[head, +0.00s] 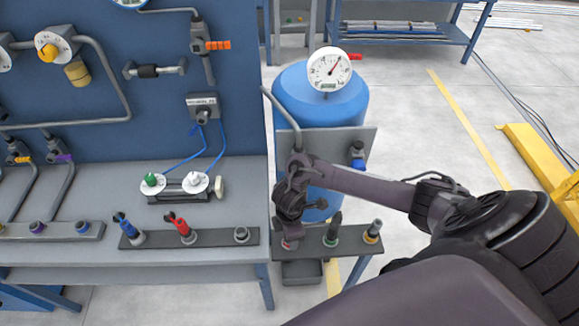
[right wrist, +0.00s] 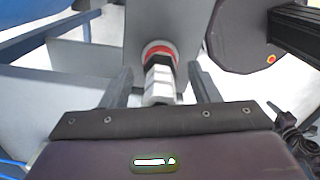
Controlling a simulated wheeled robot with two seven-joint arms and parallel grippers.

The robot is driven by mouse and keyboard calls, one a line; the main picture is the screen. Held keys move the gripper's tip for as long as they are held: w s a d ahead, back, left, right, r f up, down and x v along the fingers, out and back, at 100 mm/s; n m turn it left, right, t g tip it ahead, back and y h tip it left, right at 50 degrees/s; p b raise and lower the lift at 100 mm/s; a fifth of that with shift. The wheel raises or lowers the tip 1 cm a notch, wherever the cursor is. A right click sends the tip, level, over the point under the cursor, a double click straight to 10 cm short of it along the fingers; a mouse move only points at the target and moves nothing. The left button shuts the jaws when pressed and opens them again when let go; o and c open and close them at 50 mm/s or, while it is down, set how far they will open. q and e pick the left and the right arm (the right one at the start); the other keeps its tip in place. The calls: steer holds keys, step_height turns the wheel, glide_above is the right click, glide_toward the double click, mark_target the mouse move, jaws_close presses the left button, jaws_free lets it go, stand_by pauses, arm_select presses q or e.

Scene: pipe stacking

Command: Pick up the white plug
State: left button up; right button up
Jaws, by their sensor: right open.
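A white plug (right wrist: 160,85) with a dark band stands in a red-ringed socket (right wrist: 158,50) in the right wrist view. My right gripper (right wrist: 160,75) is open, with one finger on each side of the plug and a visible gap to each. In the head view my right gripper (head: 289,226) points down over the red-ringed socket (head: 290,244) at the left end of the small dark shelf (head: 312,241). There the gripper hides most of the plug. My left gripper is not in view.
A black plug (head: 334,225) and a yellow-ringed fitting (head: 374,231) stand on the same shelf. A blue tank (head: 318,100) with a gauge (head: 329,69) and an upright grey plate (head: 345,140) are behind. The workbench (head: 70,190) with red and blue plugs lies left.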

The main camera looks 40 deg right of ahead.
jaws_close()
stand_by(0.4)
steer(key=shift+r, duration=0.1)
steer(key=shift+w+r, duration=0.1)
steer(key=shift+r, duration=0.55)
step_height(320, 180, up, 5)
steer(key=shift+r+p, duration=0.1)
steer(key=shift+p, duration=0.3)
step_height(320, 180, up, 13)
steer(key=p, duration=0.4)
steer(key=shift+r, duration=0.15)
